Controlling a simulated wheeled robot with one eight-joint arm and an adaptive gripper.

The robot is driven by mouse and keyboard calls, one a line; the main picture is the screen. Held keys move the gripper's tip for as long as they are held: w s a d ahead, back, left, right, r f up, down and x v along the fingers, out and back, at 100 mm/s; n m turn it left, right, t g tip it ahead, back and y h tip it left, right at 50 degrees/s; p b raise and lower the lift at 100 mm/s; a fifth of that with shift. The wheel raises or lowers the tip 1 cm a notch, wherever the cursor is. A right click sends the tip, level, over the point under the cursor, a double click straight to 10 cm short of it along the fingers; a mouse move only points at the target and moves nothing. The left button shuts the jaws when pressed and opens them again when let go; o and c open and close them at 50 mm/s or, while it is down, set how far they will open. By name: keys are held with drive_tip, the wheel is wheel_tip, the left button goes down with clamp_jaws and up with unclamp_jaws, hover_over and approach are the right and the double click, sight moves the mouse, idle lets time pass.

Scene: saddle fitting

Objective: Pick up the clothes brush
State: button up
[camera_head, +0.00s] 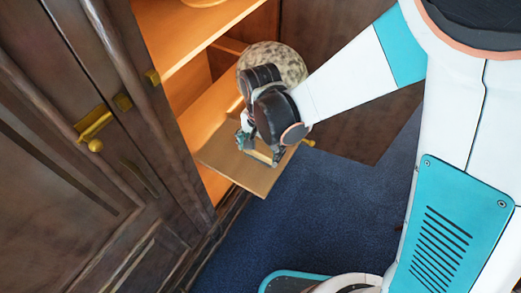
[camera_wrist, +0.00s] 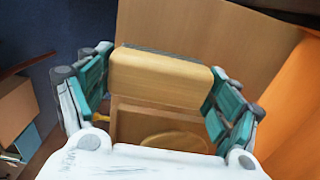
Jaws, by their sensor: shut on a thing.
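The clothes brush shows in the wrist view as a pale wooden block (camera_wrist: 160,76) with a dark strip along its far edge. My gripper (camera_wrist: 160,84) has its teal fingers on the block's two ends and is shut on it. In the head view my gripper (camera_head: 260,141) is over a light wooden panel (camera_head: 232,179) at the open cabinet. The brush is small and mostly hidden by the fingers there. I cannot tell from these views whether it touches the panel.
The dark wooden cabinet (camera_head: 70,160), with brass fittings, stands at left around its lit shelves (camera_head: 205,115). A speckled round object (camera_head: 285,58) is behind my wrist. Blue carpet (camera_head: 310,215) is clear at lower middle. An open box (camera_wrist: 14,108) is at left in the wrist view.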

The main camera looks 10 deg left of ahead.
sight(261, 148)
wheel_tip(261, 148, up, 16)
drive_tip(key=p, duration=0.9)
drive_tip(key=shift+f+p, duration=0.25)
drive_tip(key=shift+p, duration=0.1)
